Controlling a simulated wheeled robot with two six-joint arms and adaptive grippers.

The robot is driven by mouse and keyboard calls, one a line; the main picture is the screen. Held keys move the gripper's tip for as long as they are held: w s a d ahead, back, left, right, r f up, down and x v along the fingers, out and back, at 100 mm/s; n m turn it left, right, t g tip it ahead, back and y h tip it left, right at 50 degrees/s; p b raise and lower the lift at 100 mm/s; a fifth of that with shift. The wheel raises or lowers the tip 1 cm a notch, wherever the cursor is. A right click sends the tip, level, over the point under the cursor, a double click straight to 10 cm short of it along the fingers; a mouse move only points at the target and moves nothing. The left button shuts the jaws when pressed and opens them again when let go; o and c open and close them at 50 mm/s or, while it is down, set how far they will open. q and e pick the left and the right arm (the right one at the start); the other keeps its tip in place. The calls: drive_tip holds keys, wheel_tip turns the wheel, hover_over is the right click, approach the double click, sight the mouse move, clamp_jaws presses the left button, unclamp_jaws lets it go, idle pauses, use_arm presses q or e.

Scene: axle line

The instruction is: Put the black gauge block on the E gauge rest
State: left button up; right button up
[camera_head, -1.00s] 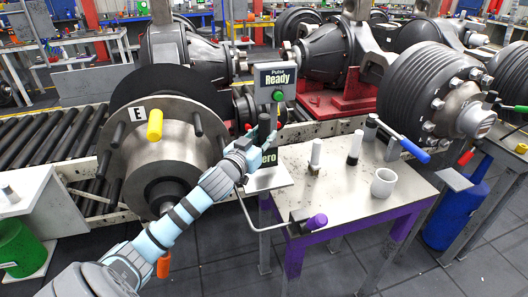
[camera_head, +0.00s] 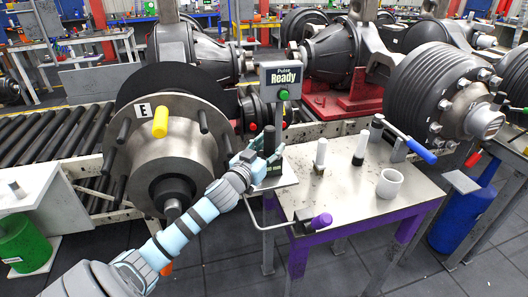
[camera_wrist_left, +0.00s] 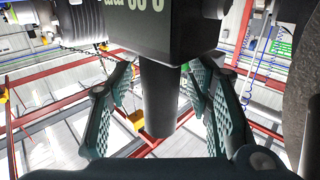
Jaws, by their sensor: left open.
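The black gauge block (camera_head: 269,138) shows as an upright dark cylinder at the left end of the table in the head view. In the left wrist view it is the dark cylinder (camera_wrist_left: 158,98) joined to a dark box (camera_wrist_left: 160,30) with pale lettering. My left gripper (camera_head: 266,158) is at the block, largely covering the box in the head view. Its open fingers lie on either side of the cylinder, with gaps visible in the left wrist view. An E label (camera_head: 142,110) is on the large hub at the left; I cannot make out a separate E rest. My right gripper is not in view.
The table (camera_head: 340,195) bears a white cylinder (camera_head: 320,153), a white-and-black cylinder (camera_head: 360,150), a white cup (camera_head: 389,183) and a blue-handled clamp (camera_head: 418,150). The table's front middle is clear.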

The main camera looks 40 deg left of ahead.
use_arm(q)
drive_tip(key=s+d, duration=0.2)
drive_tip(key=s, duration=0.9)
drive_tip(key=shift+s, duration=0.3)
drive_tip(key=shift+f, duration=0.1)
drive_tip(key=s+f+g, duration=0.3)
drive_tip(key=s+f, duration=0.1)
drive_tip(key=f, duration=0.9)
drive_tip(key=s+f+m+g, duration=0.1)
drive_tip(key=s+f+g, duration=0.25)
drive_tip(key=f, duration=0.85)
drive_tip(key=s+f+g, duration=0.3)
drive_tip(key=s+f, duration=0.1)
drive_tip(key=f, duration=0.9)
drive_tip(key=s+d+f+g, duration=0.2)
drive_tip(key=s+d+f, duration=0.2)
drive_tip(key=s, duration=0.5)
drive_tip(key=s+d+f+m+g+h, duration=0.1)
drive_tip(key=s+d+f+g, duration=0.1)
drive_tip(key=s+d+f, duration=0.3)
drive_tip(key=s+d+f+g+h, duration=0.1)
drive_tip(key=s+d+f+g, duration=0.2)
drive_tip(key=s+f, duration=0.6)
drive_tip(key=s+d, duration=0.1)
drive_tip(key=s, duration=0.3)
drive_tip(key=shift+d, duration=0.2)
